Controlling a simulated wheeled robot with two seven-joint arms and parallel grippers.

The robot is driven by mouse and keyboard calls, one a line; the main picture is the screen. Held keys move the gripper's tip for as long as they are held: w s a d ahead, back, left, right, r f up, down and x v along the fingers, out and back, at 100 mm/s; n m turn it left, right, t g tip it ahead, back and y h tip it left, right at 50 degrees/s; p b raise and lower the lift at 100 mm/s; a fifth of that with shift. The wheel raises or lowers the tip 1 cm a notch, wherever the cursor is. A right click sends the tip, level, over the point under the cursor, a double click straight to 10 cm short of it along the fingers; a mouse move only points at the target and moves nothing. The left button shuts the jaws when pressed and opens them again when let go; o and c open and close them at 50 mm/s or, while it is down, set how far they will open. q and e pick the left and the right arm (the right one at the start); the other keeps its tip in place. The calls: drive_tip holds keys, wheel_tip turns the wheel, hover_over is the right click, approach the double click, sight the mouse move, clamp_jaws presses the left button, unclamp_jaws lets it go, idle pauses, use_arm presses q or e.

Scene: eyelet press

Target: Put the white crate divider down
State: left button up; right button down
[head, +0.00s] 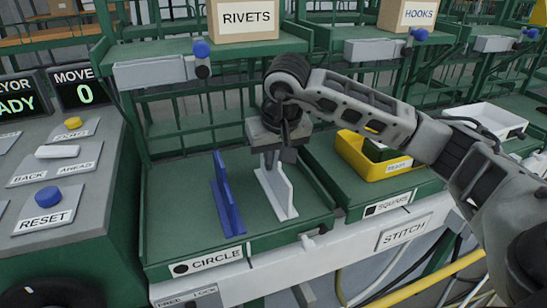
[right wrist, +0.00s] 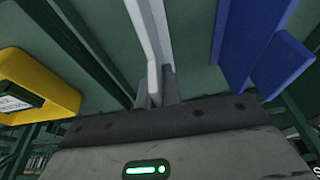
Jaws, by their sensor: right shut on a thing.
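The white crate divider (head: 279,192) stands upright in the green tray labelled CIRCLE (head: 160,235). My right gripper (head: 272,165) is above it with its fingers shut on its top edge. In the right wrist view the white divider (right wrist: 149,35) runs up from between the fingertips (right wrist: 156,92). The divider's lower edge appears at the tray floor, but I cannot tell whether it bears on it. A blue divider (head: 228,200) stands to the left of the white one, apart from it. It also shows in the right wrist view (right wrist: 240,45). My left gripper is not in view.
A yellow bin (head: 350,150) sits in the SQUARE tray (head: 400,200) to the right. A white bin (head: 490,118) is farther right. Boxes marked RIVETS (head: 245,20) and HOOKS (head: 405,14) stand on the upper shelves. A control console (head: 60,190) is at the left.

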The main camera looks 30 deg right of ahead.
drive_tip(key=c, duration=1.6)
unclamp_jaws()
drive_tip(key=shift+f, duration=0.1)
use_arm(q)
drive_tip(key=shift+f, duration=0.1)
use_arm(e)
drive_tip(key=shift+o, duration=0.2)
drive_tip(key=shift+r, duration=0.3)
drive_tip(key=shift+s+r, duration=0.1)
drive_tip(key=shift+r, duration=0.25)
use_arm(q)
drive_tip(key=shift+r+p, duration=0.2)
drive_tip(key=shift+p, duration=0.35)
use_arm(e)
drive_tip(key=v, duration=1.1)
drive_tip(key=shift+s, duration=0.15)
